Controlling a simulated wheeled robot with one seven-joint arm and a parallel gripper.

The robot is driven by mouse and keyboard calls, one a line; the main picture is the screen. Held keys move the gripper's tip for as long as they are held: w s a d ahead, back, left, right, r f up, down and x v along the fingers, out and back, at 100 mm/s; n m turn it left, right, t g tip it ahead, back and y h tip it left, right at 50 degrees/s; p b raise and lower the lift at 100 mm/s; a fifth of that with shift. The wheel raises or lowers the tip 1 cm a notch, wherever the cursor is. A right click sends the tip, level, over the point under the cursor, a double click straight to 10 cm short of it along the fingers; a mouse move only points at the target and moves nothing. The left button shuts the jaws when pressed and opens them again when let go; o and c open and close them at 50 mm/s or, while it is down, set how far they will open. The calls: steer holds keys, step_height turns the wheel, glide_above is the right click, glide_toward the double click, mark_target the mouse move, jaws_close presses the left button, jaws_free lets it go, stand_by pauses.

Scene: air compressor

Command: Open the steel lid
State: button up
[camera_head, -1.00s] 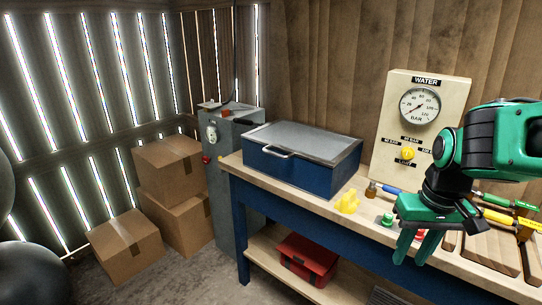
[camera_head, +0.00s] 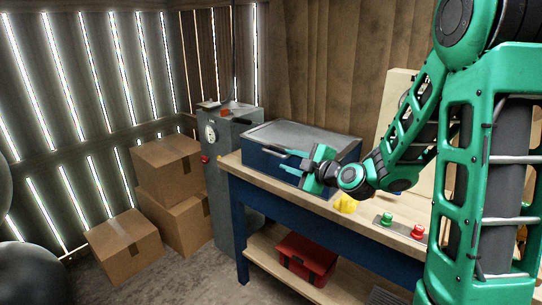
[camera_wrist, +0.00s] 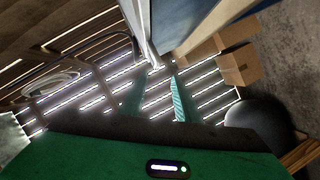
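The steel lid (camera_head: 315,138) lies flat and closed on the blue box (camera_head: 256,160) on the workbench. My gripper (camera_head: 288,162) is in front of the box near the handle's right part, fingers pointing left. The fingers are apart, one above the other. In the wrist view my fingers (camera_wrist: 158,98) are also apart, with nothing seen between them. Whether they touch the handle I cannot tell.
The workbench (camera_head: 300,205) carries a yellow object (camera_head: 345,204) and a plate with green and red buttons (camera_head: 388,218). A grey cabinet (camera_head: 222,180) stands left of the bench, with cardboard boxes (camera_head: 125,245) beyond. A red toolbox (camera_head: 308,258) sits on the lower shelf.

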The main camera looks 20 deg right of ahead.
mark_target(275, 154)
steer(key=x, duration=1.1)
steer(key=shift+d+r, duration=0.1)
steer(key=shift+r, duration=0.05)
jaws_close()
